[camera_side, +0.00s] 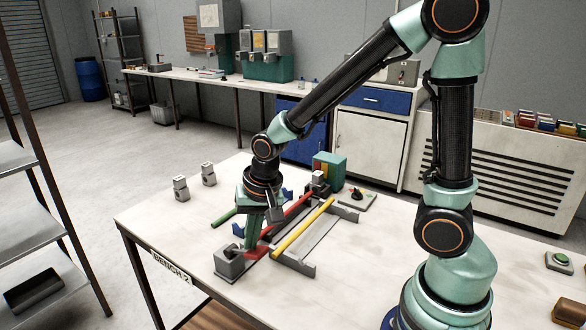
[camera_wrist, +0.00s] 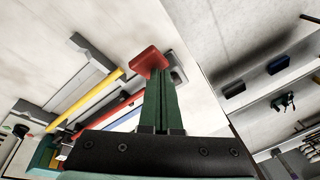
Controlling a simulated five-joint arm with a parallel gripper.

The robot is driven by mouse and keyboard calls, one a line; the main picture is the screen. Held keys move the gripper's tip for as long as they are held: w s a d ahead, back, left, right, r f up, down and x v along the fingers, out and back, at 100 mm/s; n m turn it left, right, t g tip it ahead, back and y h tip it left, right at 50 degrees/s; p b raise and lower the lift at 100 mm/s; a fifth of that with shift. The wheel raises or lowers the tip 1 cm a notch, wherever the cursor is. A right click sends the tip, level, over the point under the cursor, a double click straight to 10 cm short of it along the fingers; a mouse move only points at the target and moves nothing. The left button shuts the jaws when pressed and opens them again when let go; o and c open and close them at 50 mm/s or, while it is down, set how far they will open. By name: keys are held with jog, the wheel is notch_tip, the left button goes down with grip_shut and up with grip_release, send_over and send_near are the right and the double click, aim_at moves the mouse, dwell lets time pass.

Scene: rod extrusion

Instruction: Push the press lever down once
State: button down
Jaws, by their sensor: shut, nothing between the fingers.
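The press lever looks like a long red bar (camera_side: 299,206) with a wide red pad (camera_side: 262,252) at its near end. In the wrist view the red pad (camera_wrist: 149,61) shows at the fingertips, with the red bar (camera_wrist: 108,112) running back from it. My gripper (camera_side: 250,246) points down with its green fingers shut and empty, over or against the pad. I cannot tell whether the tips touch it. The fingers also show together in the wrist view (camera_wrist: 158,82). The bar's far end meets a grey and teal machine (camera_side: 329,168).
A yellow rod (camera_side: 304,228) lies on a grey frame (camera_side: 293,265) right of the lever. A grey block (camera_side: 230,263) stands close left of my fingertips. A green rod (camera_side: 223,217) and two small grey pieces (camera_side: 181,189) are on the left. The front bench corner is clear.

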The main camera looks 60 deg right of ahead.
aim_at(239, 250)
jog(key=shift+s+f, duration=0.5)
jog(key=shift+f, duration=0.2)
dwell(1.0)
jog(key=shift+w, duration=0.1)
dwell(0.4)
jog(key=shift+w+r, duration=0.6)
jog(key=shift+r, duration=0.35)
jog(key=shift+w+r, duration=0.55)
jog(key=shift+r, duration=0.4)
jog(key=w+r, duration=0.1)
jog(key=r, duration=0.1)
jog(key=w+r, duration=0.1)
jog(key=r, duration=0.1)
jog(key=shift+w+r, duration=0.1)
jog(key=shift+w, duration=0.2)
